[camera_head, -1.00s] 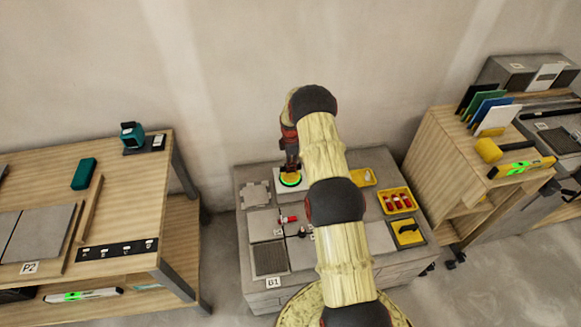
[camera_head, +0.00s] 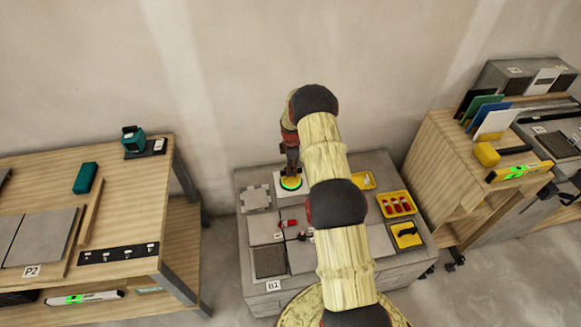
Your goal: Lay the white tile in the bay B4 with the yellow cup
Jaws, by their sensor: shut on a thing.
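The yellow cup (camera_head: 291,183), with a bright green ring, is at the back of the low grey block. My gripper (camera_head: 291,171) points down onto the cup and is shut on it; the fingertips are small and partly dark. The white tile (camera_head: 280,191) lies under the cup, at the back of the block, and looks flat. I cannot tell whether it rests fully on the bed. No B4 label is readable; my arm covers part of the block. The B1 label (camera_head: 273,286) is on its front, by a dark grey ribbed square (camera_head: 269,262).
Light grey tiles (camera_head: 262,230) and small red clips (camera_head: 287,223) lie in front of the cup. Yellow trays (camera_head: 410,204) stand at the block's right. A wooden bench (camera_head: 130,195) is at left, a wooden cabinet (camera_head: 440,165) at right, a wall behind.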

